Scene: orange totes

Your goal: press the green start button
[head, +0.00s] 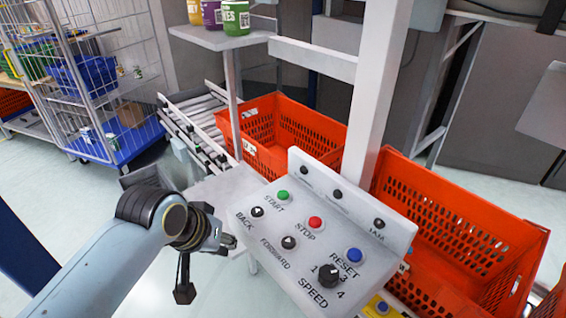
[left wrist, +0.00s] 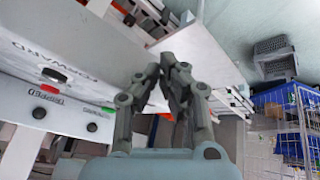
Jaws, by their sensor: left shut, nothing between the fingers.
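The green start button (head: 283,196) sits at the upper left of the sloped white control panel (head: 265,235), above the label START. My left gripper (head: 231,243) is shut and empty. In the head view it is beside the panel's left edge, below and left of the green button, and appears apart from it. In the left wrist view its fingertips (left wrist: 166,68) meet, with the panel's FORWARD label (left wrist: 35,55) to the left. I cannot make out the start button for certain there. My right gripper is not in view.
The red stop button (head: 315,223), blue reset button (head: 354,255) and black speed knob (head: 329,275) share the panel. A white post (head: 375,90) rises behind it. Orange totes (head: 290,125) stand behind and right (head: 460,220). A wire cage trolley (head: 95,80) is at the far left.

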